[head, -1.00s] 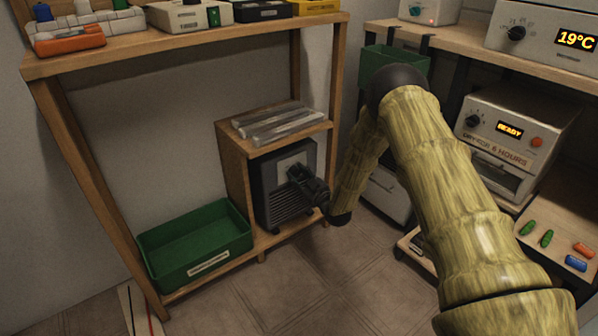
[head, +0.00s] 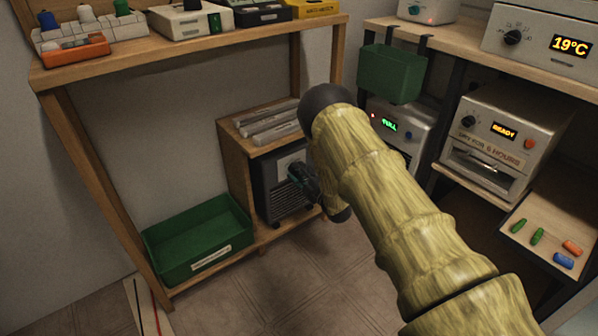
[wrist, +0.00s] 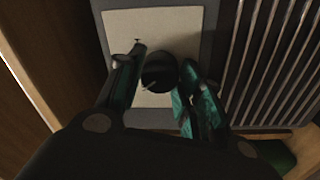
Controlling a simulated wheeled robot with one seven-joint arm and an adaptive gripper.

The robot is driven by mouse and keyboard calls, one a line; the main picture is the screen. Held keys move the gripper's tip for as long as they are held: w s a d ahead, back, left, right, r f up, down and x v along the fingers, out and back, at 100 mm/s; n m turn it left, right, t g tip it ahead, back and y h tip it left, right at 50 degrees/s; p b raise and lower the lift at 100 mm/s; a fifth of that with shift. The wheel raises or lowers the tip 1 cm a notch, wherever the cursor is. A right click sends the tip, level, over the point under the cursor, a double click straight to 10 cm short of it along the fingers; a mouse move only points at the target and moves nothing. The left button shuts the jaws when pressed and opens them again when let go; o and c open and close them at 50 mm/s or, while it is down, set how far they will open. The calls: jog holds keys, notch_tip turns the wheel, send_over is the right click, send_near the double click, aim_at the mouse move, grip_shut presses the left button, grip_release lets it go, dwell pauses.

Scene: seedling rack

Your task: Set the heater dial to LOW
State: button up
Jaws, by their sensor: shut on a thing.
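The heater (head: 268,187) is a dark grey box with a slatted grille, standing in the low wooden cubby. In the wrist view its pale plate (wrist: 187,22) carries a round black dial (wrist: 158,70). A small light mark shows at the dial's lower left; any setting labels cannot be read. My gripper (wrist: 163,66) has one dark, teal-lit finger on each side of the dial and is shut on it. In the head view my gripper (head: 298,173) is at the heater's front, and it and my arm hide the dial and part of the front.
A green tray (head: 192,263) sits left of the cubby. Grey slabs (head: 270,128) lie on the cubby's top. A green bin (head: 390,74) hangs at the right shelf, near my arm. The READY oven (head: 513,140) stands at right.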

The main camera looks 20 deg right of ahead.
jog(key=shift+a+n, duration=0.1)
jog(key=shift+n, duration=0.8)
jog(key=o, duration=1)
jog(key=v, duration=1.2)
jog(key=shift+f, duration=0.1)
